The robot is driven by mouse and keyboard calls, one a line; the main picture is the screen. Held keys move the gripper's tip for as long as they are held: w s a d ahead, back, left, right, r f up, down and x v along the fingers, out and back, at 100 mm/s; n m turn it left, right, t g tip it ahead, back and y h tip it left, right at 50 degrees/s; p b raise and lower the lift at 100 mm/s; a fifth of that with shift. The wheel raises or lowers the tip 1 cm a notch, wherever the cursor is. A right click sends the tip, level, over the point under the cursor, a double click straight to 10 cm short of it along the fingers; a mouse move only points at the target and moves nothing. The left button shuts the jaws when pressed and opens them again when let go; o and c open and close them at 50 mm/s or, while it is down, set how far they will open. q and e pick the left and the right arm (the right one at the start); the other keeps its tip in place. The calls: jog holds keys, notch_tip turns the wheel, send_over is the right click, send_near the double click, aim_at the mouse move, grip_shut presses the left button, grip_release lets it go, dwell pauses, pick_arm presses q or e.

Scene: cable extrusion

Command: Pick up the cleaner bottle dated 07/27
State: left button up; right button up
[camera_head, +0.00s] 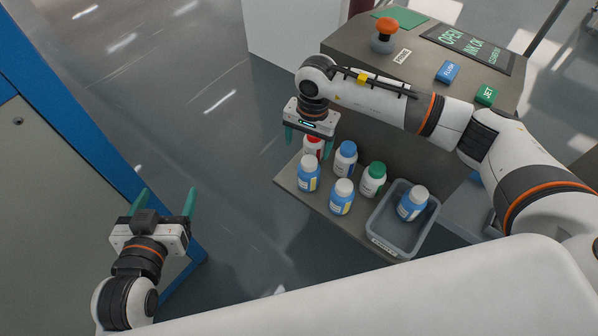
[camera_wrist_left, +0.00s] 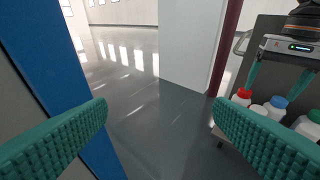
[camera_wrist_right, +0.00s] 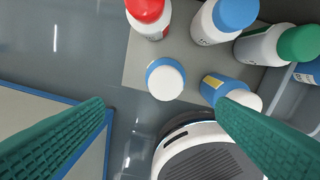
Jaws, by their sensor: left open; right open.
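Several bottles stand on a grey shelf (camera_head: 290,183). Two blue-bodied, white-capped bottles are in its front row, a left one (camera_head: 308,174) and a right one (camera_head: 342,198). A third (camera_head: 412,205) is in a grey bin (camera_head: 386,236). I cannot read a date on any of them. My right gripper (camera_head: 309,143) is open and empty above the shelf's left end, near the red-capped bottle. In the right wrist view the left blue bottle (camera_wrist_right: 165,79) shows from above, between and beyond the fingertips. My left gripper (camera_head: 163,197) is open and empty, far left over the floor.
A red-capped bottle (camera_head: 313,146), a blue-capped bottle (camera_head: 346,159) and a green-capped bottle (camera_head: 373,180) stand close around the blue ones. A console with a red button (camera_head: 386,28) rises behind. A blue-edged panel (camera_head: 60,120) is at left. Open floor lies between.

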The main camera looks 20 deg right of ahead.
aim_at(311, 160)
jog(key=shift+h, duration=0.3)
jog(key=f+b, duration=0.1)
jog(key=f, duration=0.2)
jog(key=d+f, duration=0.1)
jog(key=f, duration=0.2)
jog(key=shift+w+d+b, duration=0.1)
jog(key=shift+w+b, duration=0.1)
jog(key=shift+b, duration=0.15)
jog(key=shift+f, duration=0.5)
jog(key=f, duration=0.1)
jog(key=f+b, duration=0.2)
jog(key=f, duration=0.1)
jog(key=shift+s+a+f, duration=0.1)
jog(key=shift+a, duration=0.25)
jog(key=shift+f, duration=0.25)
jog(key=c, duration=1.1)
pick_arm(q)
notch_tip(311, 160, up, 13)
jog(key=d+t+h, duration=0.2)
jog(key=t+h, duration=0.1)
jog(key=t, duration=0.7)
jog(key=shift+s+r, duration=0.2)
jog(key=shift+s, duration=0.2)
pick_arm(e)
jog(key=shift+c, duration=0.4)
jog(key=shift+r, duration=0.1)
